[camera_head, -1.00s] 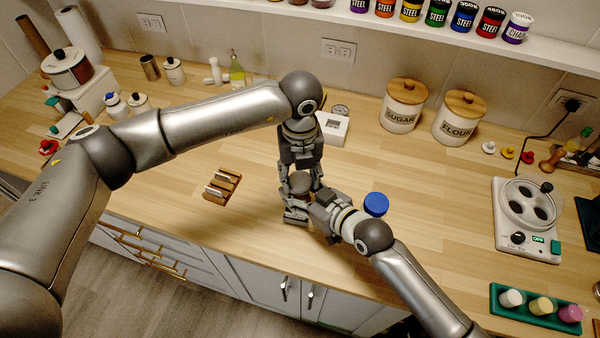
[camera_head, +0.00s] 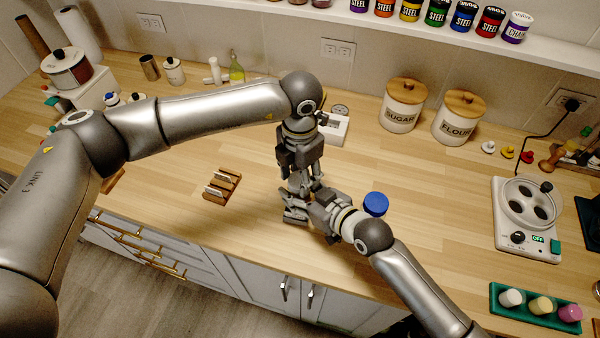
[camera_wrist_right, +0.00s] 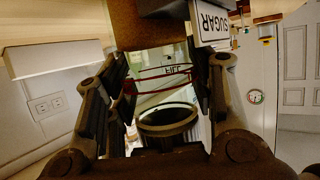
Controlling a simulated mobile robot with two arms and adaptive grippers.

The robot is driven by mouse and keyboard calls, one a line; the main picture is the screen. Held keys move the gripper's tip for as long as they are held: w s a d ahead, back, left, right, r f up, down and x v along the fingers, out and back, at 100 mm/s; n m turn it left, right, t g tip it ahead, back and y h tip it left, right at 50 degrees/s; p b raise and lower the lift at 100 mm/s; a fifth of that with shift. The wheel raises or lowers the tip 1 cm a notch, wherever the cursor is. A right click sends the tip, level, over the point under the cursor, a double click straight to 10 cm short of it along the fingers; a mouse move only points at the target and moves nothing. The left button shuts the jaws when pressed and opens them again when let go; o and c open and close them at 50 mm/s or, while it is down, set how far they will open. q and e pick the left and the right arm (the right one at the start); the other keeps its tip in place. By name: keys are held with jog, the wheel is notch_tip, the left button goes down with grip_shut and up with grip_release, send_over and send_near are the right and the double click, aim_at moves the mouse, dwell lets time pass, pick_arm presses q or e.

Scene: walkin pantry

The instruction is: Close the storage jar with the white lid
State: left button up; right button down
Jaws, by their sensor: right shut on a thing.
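The clear storage jar (camera_wrist_right: 160,88) shows in the right wrist view, with a fill mark and a red line on its wall. My right gripper (camera_wrist_right: 165,100) is shut on it, with a finger on each side. A dark ring (camera_wrist_right: 168,122) shows at the jar's near end. In the head view my right gripper (camera_head: 298,212) is low over the counter, and the grippers hide the jar. My left gripper (camera_head: 304,188) points down just above and beside the right one. I cannot tell whether its fingers are open or shut. I cannot make out the white lid; it may be hidden.
A blue-topped container (camera_head: 375,204) stands close right of my right gripper. A wooden rack (camera_head: 222,185) lies to the left. A white scale-like box (camera_head: 333,130) and the sugar (camera_head: 402,108) and flour (camera_head: 459,120) canisters stand behind.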

pick_arm(q)
jog(key=o, duration=0.5)
jog(key=shift+c, duration=0.2)
jog(key=shift+r, duration=0.1)
jog(key=shift+r, duration=2.15)
jog(key=shift+c, duration=0.4)
jog(key=shift+c, duration=0.9)
notch_tip(320, 180, up, 2)
jog(key=n, duration=0.5)
jog(key=shift+n, duration=0.4)
jog(key=n, duration=0.1)
jog(key=r+n, duration=0.1)
jog(key=n, duration=0.2)
jog(key=shift+r+n, duration=0.25)
jog(key=shift+n, duration=0.15)
